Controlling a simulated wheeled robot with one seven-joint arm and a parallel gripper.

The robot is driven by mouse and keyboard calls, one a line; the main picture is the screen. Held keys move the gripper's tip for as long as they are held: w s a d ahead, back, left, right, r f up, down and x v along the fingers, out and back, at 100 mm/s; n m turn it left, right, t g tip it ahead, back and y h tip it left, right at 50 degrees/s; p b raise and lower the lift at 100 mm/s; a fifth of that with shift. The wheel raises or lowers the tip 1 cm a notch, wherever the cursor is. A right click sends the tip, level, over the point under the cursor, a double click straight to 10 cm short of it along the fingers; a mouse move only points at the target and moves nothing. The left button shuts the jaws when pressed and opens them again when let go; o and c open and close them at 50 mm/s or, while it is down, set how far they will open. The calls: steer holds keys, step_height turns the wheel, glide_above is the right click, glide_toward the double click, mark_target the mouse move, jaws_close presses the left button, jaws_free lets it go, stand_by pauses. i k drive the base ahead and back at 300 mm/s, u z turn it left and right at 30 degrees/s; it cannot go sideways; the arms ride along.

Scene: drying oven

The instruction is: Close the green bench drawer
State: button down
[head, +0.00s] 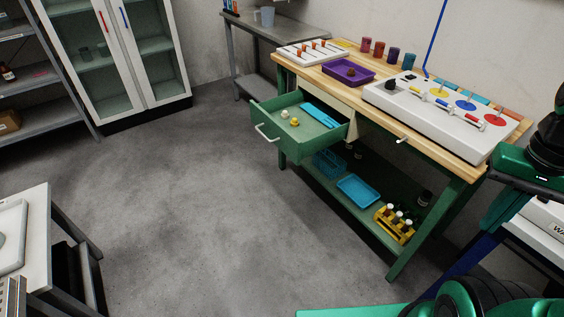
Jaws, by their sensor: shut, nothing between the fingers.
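The green bench (290,143) has a wooden top. Its left green drawer (265,119) is pulled well out toward the open floor, with a pale bar handle (267,133) on its front. Inside the drawer lie blue items (320,115) and small yellow and whitish pieces (294,121). A second handle (403,139) on the bench front, right of the open drawer, belongs to a front that looks flush. My gripper (490,226) is at the right edge, shut and empty, right of the bench and well away from the open drawer. Part of my arm hides what lies behind it.
The bench top holds a purple tray (348,72), a white rack (312,52), several cups and a white panel (420,105). The lower shelf holds blue trays (358,190) and a yellow rack (394,224). Floor (190,200) before the drawer is clear. A table (40,235) stands lower left.

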mark_target(311, 136)
steer(key=u, duration=0.5)
steer(key=i, duration=0.85)
steer(key=z, duration=0.05)
